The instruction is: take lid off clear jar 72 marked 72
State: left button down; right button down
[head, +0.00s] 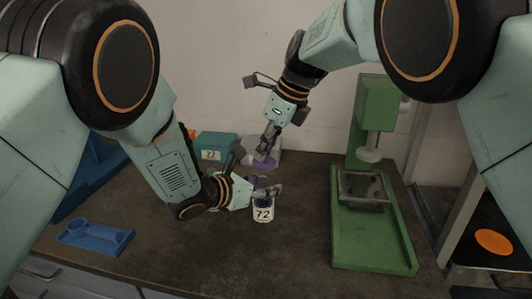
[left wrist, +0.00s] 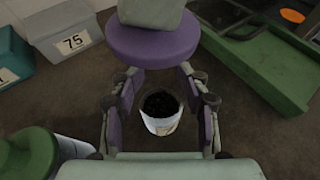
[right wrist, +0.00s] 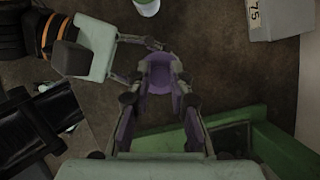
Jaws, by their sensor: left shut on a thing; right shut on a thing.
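The clear jar marked 72 (head: 263,213) stands upright on the bench, its label facing the head camera. My left gripper (head: 262,192) is shut around it from the left. In the left wrist view the jar (left wrist: 160,122) is open at the top, with dark contents, between my left fingers (left wrist: 160,108). The purple lid (head: 265,164) is off the jar and up above it. My right gripper (head: 267,155) is shut on the lid. The lid also shows in the left wrist view (left wrist: 152,45) and between my right fingers in the right wrist view (right wrist: 160,82).
A teal box (head: 213,141) stands behind my left arm, and a grey box marked 75 (left wrist: 68,35) stands beside it. A green machine (head: 374,240) stands to the right. A blue holder (head: 95,237) lies at the left front. The bench in front of the jar is clear.

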pick_arm(q)
jog(key=c, duration=1.2)
grip_release()
jog(key=shift+s+a+f, duration=0.1)
jog(key=shift+s+f, duration=0.1)
jog(key=shift+f, duration=0.35)
jog(key=o, duration=0.5)
jog(key=shift+w, duration=0.35)
jog(key=shift+o, duration=0.6)
jog(key=shift+r, duration=0.1)
jog(key=shift+s+r, duration=0.15)
jog(key=shift+r, duration=0.05)
